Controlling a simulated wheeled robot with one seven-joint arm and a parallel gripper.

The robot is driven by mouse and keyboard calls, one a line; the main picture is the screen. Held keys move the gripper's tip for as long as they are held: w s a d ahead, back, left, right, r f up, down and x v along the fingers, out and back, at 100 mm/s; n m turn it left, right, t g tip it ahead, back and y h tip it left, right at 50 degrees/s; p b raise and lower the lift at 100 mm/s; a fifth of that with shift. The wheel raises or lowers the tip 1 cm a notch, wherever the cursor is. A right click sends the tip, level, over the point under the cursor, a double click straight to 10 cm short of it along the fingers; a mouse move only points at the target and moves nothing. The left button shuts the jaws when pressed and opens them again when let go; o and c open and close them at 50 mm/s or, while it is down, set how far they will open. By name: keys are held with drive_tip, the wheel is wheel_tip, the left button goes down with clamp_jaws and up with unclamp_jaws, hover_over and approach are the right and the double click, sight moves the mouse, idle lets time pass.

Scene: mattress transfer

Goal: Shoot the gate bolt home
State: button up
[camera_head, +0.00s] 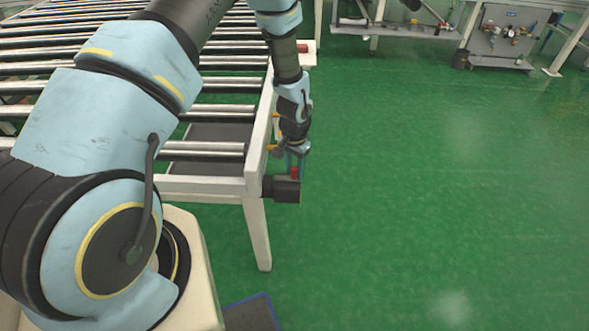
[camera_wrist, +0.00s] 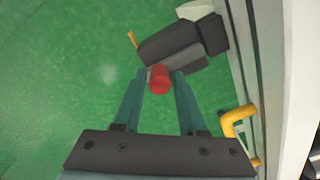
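A red knob (camera_head: 294,172) stands on a dark bolt housing (camera_head: 282,188) at the near right corner of the roller table. In the wrist view the red knob (camera_wrist: 159,79) lies between the tips of my two blue-grey fingers, with the dark housing (camera_wrist: 172,48) just beyond it. My gripper (camera_head: 297,164) points down at the knob from above; it also shows in the wrist view (camera_wrist: 160,76). The fingertips are close to the knob's sides, but I cannot tell whether they touch it. The bolt's rod is not clearly visible.
The roller table's pale side rail (camera_head: 261,130) runs beside my gripper. A yellow handle-like bracket (camera_wrist: 238,120) sticks out from it, right of the fingers. The green floor (camera_head: 440,180) to the right is clear. Benches (camera_head: 400,29) stand at the back.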

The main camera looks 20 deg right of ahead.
clamp_jaws()
idle(1.0)
